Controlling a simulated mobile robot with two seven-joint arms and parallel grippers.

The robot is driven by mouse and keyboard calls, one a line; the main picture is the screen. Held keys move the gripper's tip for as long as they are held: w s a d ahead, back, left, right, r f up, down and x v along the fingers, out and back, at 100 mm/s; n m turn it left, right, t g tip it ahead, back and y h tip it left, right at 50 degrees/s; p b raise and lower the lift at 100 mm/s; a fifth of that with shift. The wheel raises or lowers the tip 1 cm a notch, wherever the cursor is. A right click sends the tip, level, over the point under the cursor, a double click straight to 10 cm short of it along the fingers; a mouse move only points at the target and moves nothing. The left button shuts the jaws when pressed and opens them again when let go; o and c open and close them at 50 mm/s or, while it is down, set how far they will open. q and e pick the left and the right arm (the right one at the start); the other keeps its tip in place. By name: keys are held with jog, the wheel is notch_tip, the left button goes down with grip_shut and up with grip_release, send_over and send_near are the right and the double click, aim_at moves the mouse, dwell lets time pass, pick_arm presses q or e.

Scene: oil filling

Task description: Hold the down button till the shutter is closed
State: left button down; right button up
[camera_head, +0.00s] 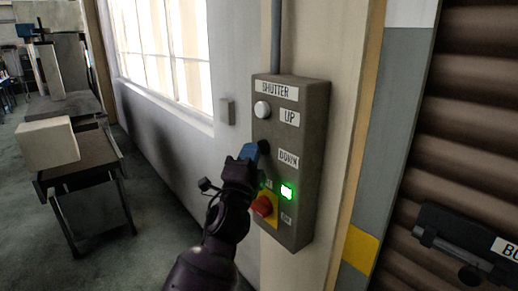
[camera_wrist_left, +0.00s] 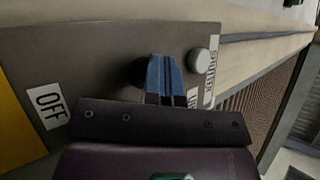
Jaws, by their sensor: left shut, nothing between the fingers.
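The grey control box (camera_head: 291,150), labelled SHUTTER, is on the wall in the head view. Its white UP button (camera_head: 262,110) is at the top, and it also shows in the wrist view (camera_wrist_left: 199,61). The dark DOWN button (camera_head: 264,147) is below, partly hidden by my gripper; a dark round shape, seemingly this button, shows behind the fingers in the wrist view. My left gripper (camera_head: 249,153) is shut and empty, its blue fingertips (camera_wrist_left: 162,76) at the DOWN button; I cannot tell whether they press it. The brown slatted shutter (camera_head: 465,110) fills the right side; its lower edge is out of view.
A green lamp (camera_head: 287,191) glows on the box, near a red knob (camera_head: 262,206) on a yellow plate just beside my left wrist. A dark bracket (camera_head: 465,245) is at lower right. A cart (camera_head: 85,170) with a pale box (camera_head: 47,143) stands at left, with clear floor nearby.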

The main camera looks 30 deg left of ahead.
jog(key=shift+w+r, duration=0.15)
jog(key=shift+w, duration=0.05)
jog(key=shift+s, duration=0.2)
jog(key=shift+s+f, duration=0.25)
jog(key=shift+w, duration=0.1)
dwell(0.4)
pick_arm(q)
jog(key=shift+s+a+p, duration=0.3)
jog(key=shift+s+a, duration=0.05)
jog(key=shift+s, duration=0.55)
pick_arm(e)
jog(key=shift+w+r, duration=0.25)
jog(key=shift+r, duration=0.2)
jog(key=shift+s, duration=0.1)
